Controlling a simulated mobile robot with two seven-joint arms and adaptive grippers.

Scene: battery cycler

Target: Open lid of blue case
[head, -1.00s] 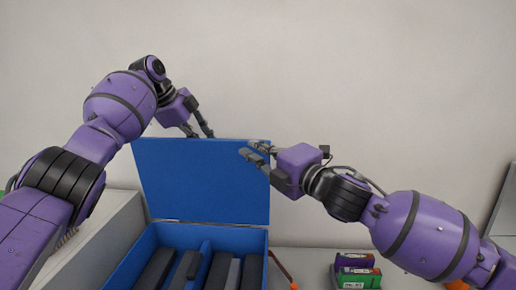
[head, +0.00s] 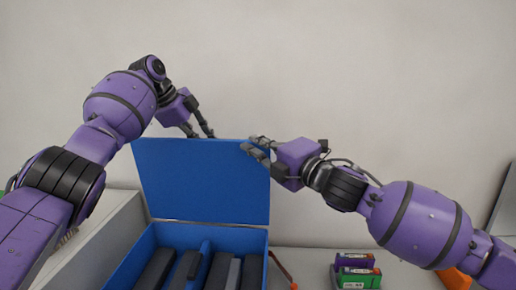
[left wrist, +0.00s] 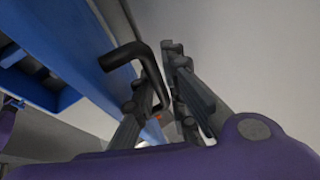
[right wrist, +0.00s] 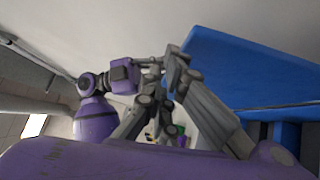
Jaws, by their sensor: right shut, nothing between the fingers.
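The blue case (head: 119,267) stands on the counter, and its blue lid (head: 200,185) is raised nearly upright behind the body. Several dark grey blocks lie inside. My left gripper (head: 200,133) is at the lid's top edge, fingers apart. In the left wrist view, a black bent handle (left wrist: 126,55) on the lid reaches between its fingers (left wrist: 166,85); contact is unclear. My right gripper (head: 254,145) is shut and empty in front of the lid's upper right corner. In the right wrist view its fingertips (right wrist: 168,80) meet beside the lid (right wrist: 240,70).
A purple and a green battery pack (head: 358,278) lie on the counter right of the case. A red-orange tool (head: 283,268) lies between them. A grey box (head: 95,240) stands left of the case. The pale wall is behind the lid.

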